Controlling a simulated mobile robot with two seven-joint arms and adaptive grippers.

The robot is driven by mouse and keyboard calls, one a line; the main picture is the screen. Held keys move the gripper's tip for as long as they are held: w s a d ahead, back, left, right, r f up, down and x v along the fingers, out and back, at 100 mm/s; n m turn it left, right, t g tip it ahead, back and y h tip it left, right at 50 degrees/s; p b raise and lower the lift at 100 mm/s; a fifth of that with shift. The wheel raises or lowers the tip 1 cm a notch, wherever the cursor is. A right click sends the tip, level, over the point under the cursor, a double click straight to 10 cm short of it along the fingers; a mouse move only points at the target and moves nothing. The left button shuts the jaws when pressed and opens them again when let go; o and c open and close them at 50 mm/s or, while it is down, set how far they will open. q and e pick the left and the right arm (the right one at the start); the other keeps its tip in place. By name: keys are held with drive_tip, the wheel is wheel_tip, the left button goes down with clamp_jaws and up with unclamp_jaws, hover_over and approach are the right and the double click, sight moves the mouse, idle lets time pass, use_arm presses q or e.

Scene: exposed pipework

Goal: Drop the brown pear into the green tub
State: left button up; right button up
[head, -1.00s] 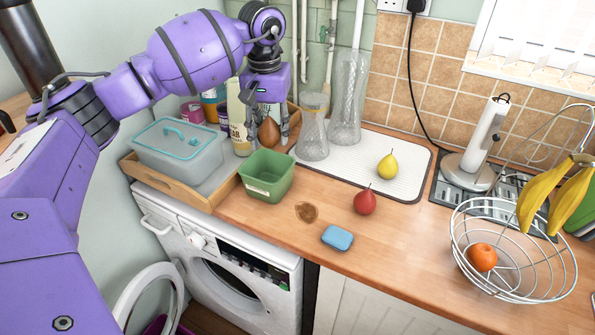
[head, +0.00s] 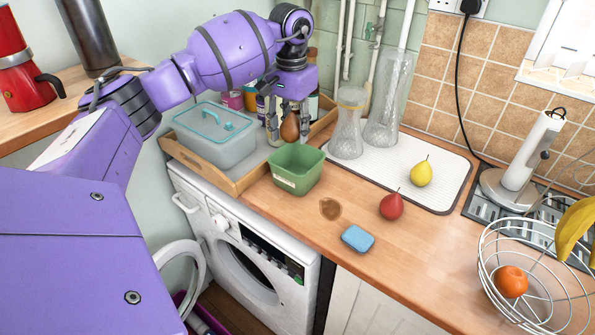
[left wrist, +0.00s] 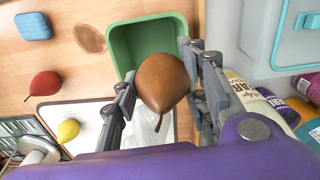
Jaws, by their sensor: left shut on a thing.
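The brown pear (head: 290,129) is held between the fingers of my left gripper (head: 289,122), just behind and above the green tub. In the left wrist view the pear (left wrist: 162,82) hangs between the two fingers of the left gripper (left wrist: 163,88) and overlaps the tub's opening from that angle. The green tub (head: 296,182) stands on the wooden counter beside the wooden tray, and also shows in the left wrist view (left wrist: 124,48). The part of its inside that shows is empty. My right gripper is in neither current view.
A lidded grey box (head: 215,146) sits in the wooden tray (head: 246,180), with bottles and jars behind. Glass vases (head: 347,135) stand right of the tub. A red pear (head: 392,206), yellow pear (head: 421,174), blue sponge (head: 357,239) and wire basket (head: 487,262) are farther right.

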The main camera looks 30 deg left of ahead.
use_arm(q)
drive_tip(key=shift+f, duration=0.8)
drive_tip(key=o, duration=1.3)
wheel_tip(320, 180, up, 12)
drive_tip(key=shift+r, duration=0.1)
